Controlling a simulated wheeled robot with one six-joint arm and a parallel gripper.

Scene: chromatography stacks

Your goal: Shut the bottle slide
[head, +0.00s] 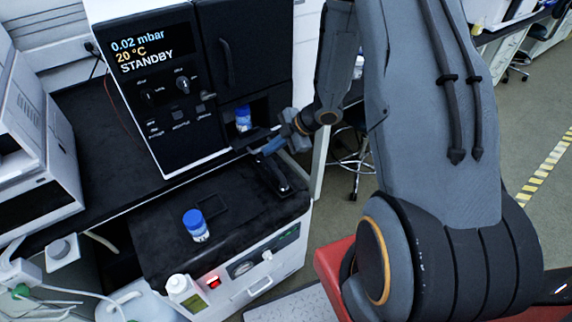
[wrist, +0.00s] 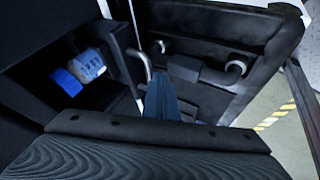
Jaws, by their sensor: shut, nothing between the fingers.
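A bottle with a blue cap (head: 243,118) stands in a dark opening low in the black-fronted instrument. In the wrist view the bottle (wrist: 88,66) lies to the left, inside a black compartment (wrist: 112,97). A dark panel with a bar handle (wrist: 205,68) fills the upper right of the wrist view, beside the compartment. I cannot tell for certain which part is the slide or how far out it is. My gripper (head: 270,147) is shut and empty, in front of and just below the opening. Its blue fingers (wrist: 162,97) point between the compartment and the handle; contact is unclear.
Another blue-capped bottle (head: 196,226) stands on the black bench top (head: 160,240). A black piece (head: 272,178) is below my gripper. The instrument's tall door (head: 240,60) above the opening looks shut. A white bottle (head: 185,292) stands near the front. Floor shows at right.

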